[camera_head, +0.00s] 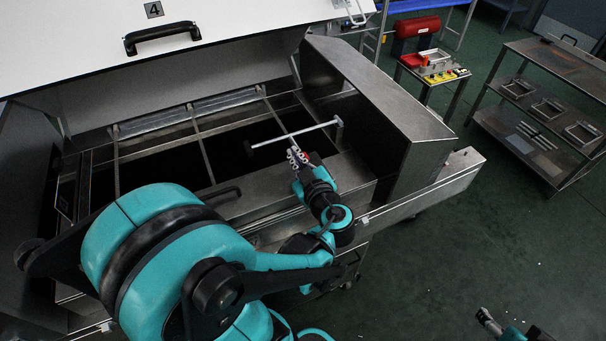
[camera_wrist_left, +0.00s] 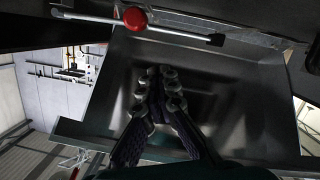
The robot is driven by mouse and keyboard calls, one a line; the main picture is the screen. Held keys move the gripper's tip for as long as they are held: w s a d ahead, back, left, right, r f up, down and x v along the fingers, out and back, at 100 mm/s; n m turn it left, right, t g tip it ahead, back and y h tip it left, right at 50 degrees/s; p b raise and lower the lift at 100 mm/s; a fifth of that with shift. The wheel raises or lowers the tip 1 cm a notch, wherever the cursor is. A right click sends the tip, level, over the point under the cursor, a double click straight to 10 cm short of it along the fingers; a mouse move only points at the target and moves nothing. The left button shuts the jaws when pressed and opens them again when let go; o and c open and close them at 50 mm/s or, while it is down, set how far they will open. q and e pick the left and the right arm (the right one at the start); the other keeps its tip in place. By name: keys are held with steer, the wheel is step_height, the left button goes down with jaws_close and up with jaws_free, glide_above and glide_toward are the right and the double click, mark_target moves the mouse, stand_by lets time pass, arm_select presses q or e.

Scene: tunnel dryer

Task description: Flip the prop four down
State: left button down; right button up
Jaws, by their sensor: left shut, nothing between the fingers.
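The prop is a thin pale metal rod (camera_head: 290,137) with a black tip on its left end and a bracket at its right end, by the dryer's right side. It slants across the open bay in the head view. In the left wrist view the rod (camera_wrist_left: 180,31) crosses the top, with a red ball (camera_wrist_left: 135,17) at it and its black tip to the right. My left gripper (camera_head: 297,157) is shut and empty, just in front of the rod; the wrist view (camera_wrist_left: 160,78) shows its fingers together, apart from the rod. My right gripper (camera_head: 486,316) is at the lower right, its jaws unclear.
The white lid (camera_head: 90,40) marked 4, with a black handle (camera_head: 162,36), is raised above the dark open bay. A sloped metal housing (camera_head: 385,90) stands right of the bay.

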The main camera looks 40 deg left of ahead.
arm_select(q)
steer(key=p+v, duration=0.1)
steer(key=v, duration=0.8)
steer(key=shift+d+p, duration=0.25)
steer(key=shift+p, duration=0.1)
steer(key=shift+s, duration=0.1)
steer(key=shift+f, duration=0.15)
